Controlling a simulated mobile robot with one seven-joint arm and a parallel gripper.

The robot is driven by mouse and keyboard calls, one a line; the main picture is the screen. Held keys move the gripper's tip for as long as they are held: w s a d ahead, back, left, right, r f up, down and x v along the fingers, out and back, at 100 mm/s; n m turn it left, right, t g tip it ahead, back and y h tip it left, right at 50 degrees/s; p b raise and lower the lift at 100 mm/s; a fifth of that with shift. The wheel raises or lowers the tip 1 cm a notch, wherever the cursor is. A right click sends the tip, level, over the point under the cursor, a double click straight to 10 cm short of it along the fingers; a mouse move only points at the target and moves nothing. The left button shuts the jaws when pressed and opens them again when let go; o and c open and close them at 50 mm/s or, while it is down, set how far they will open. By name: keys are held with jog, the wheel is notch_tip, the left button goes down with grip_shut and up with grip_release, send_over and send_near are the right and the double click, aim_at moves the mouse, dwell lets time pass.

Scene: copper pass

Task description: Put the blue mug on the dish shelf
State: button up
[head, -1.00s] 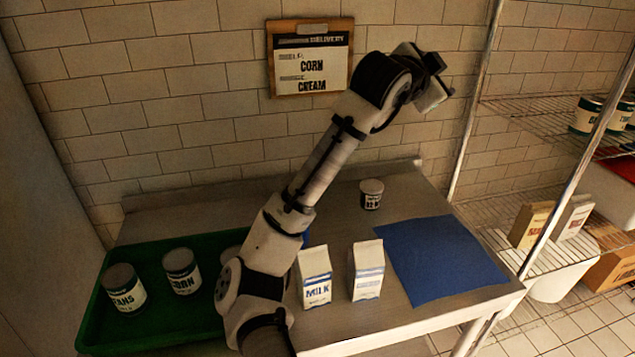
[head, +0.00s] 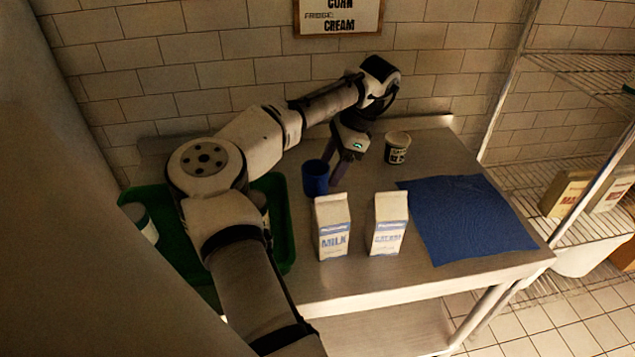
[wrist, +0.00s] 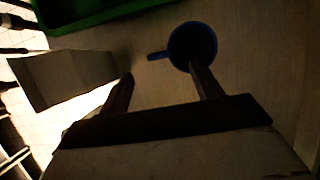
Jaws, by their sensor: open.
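The blue mug (head: 316,179) stands upright on the steel table, behind the milk carton. It also shows in the wrist view (wrist: 192,47), seen from above, with its handle pointing left. My gripper (head: 338,172) points down just right of the mug in the head view. In the wrist view its two fingers (wrist: 160,82) are apart, with nothing held between them. The right fingertip overlaps the mug's near rim there; I cannot tell whether it touches. The dish shelf is not clearly identifiable; a wire rack (head: 535,168) stands at the right.
A milk carton (head: 332,228) and a cream carton (head: 387,224) stand in front of the mug. A labelled can (head: 397,148) stands right of my gripper. A green tray (head: 283,240) is at the left. A blue mat (head: 467,216) lies flat and clear at the right.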

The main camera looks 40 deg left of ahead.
aim_at(321, 185)
jog(key=p+x, duration=0.1)
jog(key=x, duration=0.7)
jog(key=shift+f, duration=0.2)
jog(key=c, duration=1.4)
jog(key=shift+o, duration=0.2)
jog(key=shift+r, duration=0.1)
jog(key=shift+r, duration=0.1)
notch_tip(321, 185, up, 20)
jog(key=shift+f+b, duration=0.15)
jog(key=shift+b, duration=0.2)
